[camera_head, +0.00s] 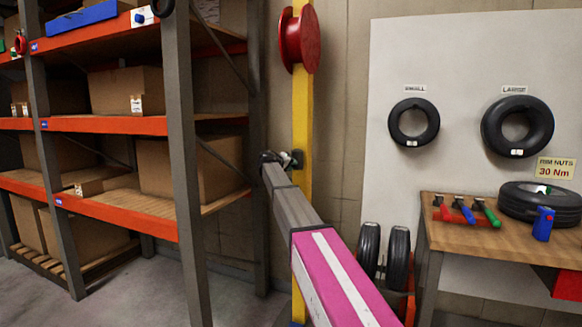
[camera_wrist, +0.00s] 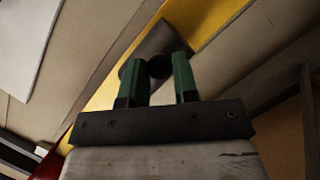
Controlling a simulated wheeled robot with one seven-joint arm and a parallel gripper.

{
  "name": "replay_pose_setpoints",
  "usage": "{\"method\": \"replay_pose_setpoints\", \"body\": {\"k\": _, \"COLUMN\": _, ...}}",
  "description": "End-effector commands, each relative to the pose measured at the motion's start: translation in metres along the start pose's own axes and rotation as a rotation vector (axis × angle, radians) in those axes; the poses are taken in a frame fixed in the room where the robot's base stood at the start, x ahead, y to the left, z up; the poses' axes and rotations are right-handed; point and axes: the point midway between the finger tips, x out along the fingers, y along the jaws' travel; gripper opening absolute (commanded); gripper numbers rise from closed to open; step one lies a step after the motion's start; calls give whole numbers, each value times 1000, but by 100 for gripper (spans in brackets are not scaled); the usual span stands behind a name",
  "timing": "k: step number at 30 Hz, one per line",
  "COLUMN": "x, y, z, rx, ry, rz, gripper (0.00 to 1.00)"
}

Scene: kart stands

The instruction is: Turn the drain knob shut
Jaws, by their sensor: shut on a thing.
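The drain knob (camera_wrist: 158,67) is a small dark knob in front of a grey plate (camera_wrist: 161,42) on the yellow post (camera_head: 302,105). In the wrist view my gripper (camera_wrist: 156,72) has its two green fingers on either side of the knob, shut on it. A dark rounded part also shows just outside the left finger. In the head view my gripper (camera_head: 276,160) reaches the post at mid-height, and my arm hides the post below. Whether the knob is turned open or shut cannot be told.
A red reel (camera_head: 299,40) sits higher on the post. An orange shelf rack (camera_head: 110,124) with boxes stands at left. A wooden workbench (camera_head: 455,235) with tools and a tyre stands at right, below a white board (camera_head: 460,60). Two upright tyres (camera_head: 398,255) stand beside my arm.

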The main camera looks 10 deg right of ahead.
Motion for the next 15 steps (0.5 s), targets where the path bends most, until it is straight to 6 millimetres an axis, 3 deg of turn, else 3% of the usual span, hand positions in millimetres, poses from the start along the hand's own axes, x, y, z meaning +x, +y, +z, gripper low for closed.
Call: {"method": "replay_pose_setpoints", "body": {"k": 15, "x": 0, "y": 4, "z": 3, "rx": 452, "ry": -3, "rz": -187, "gripper": 4}}
